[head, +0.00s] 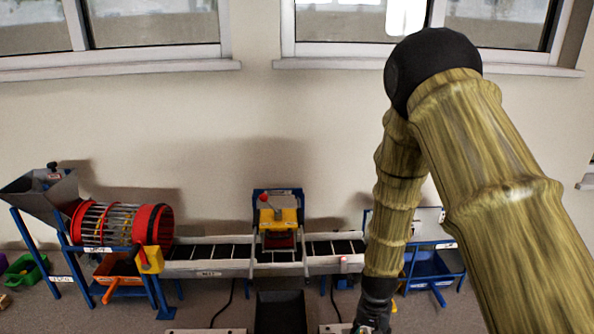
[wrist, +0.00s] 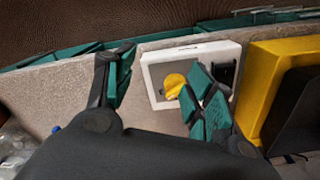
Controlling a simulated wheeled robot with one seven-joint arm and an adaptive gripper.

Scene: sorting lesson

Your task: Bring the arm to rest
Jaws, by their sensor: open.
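My arm (head: 390,205) comes in from the right of the head view, bends at a black elbow and hangs down. My gripper (wrist: 160,82) is open in the wrist view, its two teal-padded fingers spread apart. Nothing shows held between them. One finger overlaps a white box (wrist: 158,60) with a yellow round knob (wrist: 174,84); I cannot tell whether it touches. In the head view the wrist end (head: 374,305) runs to the bottom edge, and the fingers are not clear there.
A conveyor (head: 215,265) runs along the wall, with a yellow-topped unit (head: 279,218) over it. A red-ringed drum (head: 153,232) and grey hopper (head: 45,192) stand left. A blue bin (head: 428,268) is right, behind my arm. A yellow housing (wrist: 262,85) stands right of the white box.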

